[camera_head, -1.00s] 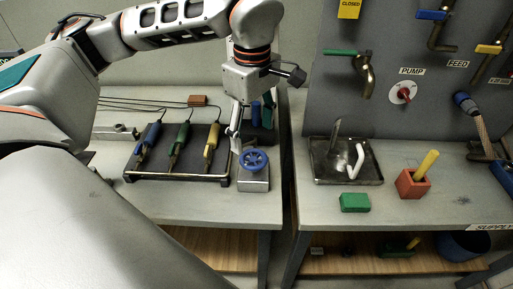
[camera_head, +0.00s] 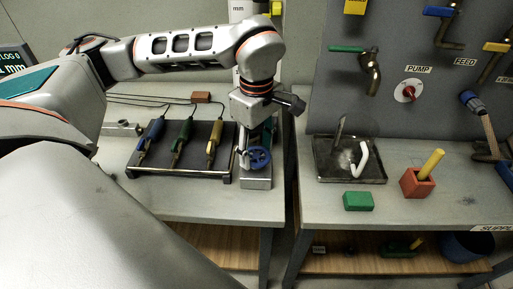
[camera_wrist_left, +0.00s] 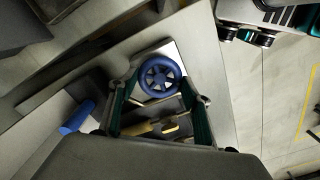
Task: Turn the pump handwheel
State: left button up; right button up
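A blue spoked handwheel (camera_head: 259,159) sits on top of a grey block (camera_head: 257,183) at the right end of the left bench. My left gripper (camera_head: 245,148) hangs down right at the wheel, partly in front of it. In the left wrist view the wheel (camera_wrist_left: 160,76) lies between the spread fingertips of the left gripper (camera_wrist_left: 165,88). The fingers look open, with gaps beside the rim; contact cannot be told. A round red and white knob (camera_head: 409,91) is on the wall panel under a PUMP label (camera_head: 418,69). My right gripper is out of view.
A black rack (camera_head: 150,170) with blue, green and yellow-handled tools stands left of the wheel. A gap separates the left bench from the right one, which holds a metal tray (camera_head: 322,170), a green block (camera_head: 358,201) and a red holder (camera_head: 416,184).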

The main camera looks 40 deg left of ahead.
pick_arm(q)
jog(key=shift+n, duration=0.3)
jog(key=n, duration=0.4)
jog(key=shift+n+p, duration=0.3)
jog(key=shift+p, duration=0.1)
jog(key=n, duration=0.6)
jog(key=shift+n, duration=0.3)
jog(key=n, duration=0.6)
jog(key=shift+b, duration=0.3)
jog(key=n, duration=0.5)
jog(key=shift+n, duration=0.4)
jog(key=o, duration=1.1)
